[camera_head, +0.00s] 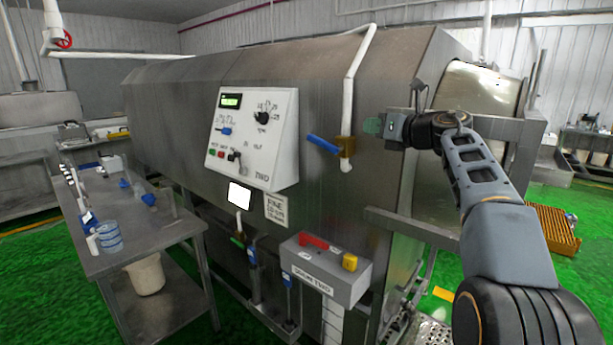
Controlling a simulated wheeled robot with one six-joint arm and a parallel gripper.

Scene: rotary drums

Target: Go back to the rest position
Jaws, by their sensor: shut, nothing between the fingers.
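My gripper (373,126) is at the end of my grey and black arm, which reaches in from the lower right. It is in front of the big steel drum housing (330,85), near its right end. The fingers point left and look shut, with nothing between them. Just left of the fingertips are a blue valve handle (323,144) and its brass valve body (347,150) on a white pipe. The fingertips appear apart from the valve, though the depth gap is hard to judge.
A white control panel (252,140) with a dial and buttons is on the housing. Below is a grey box (335,278) with red and yellow controls. A steel table (150,232) with bottles stands at left. A steel frame bar (415,226) runs below my arm. Green floor shows at right.

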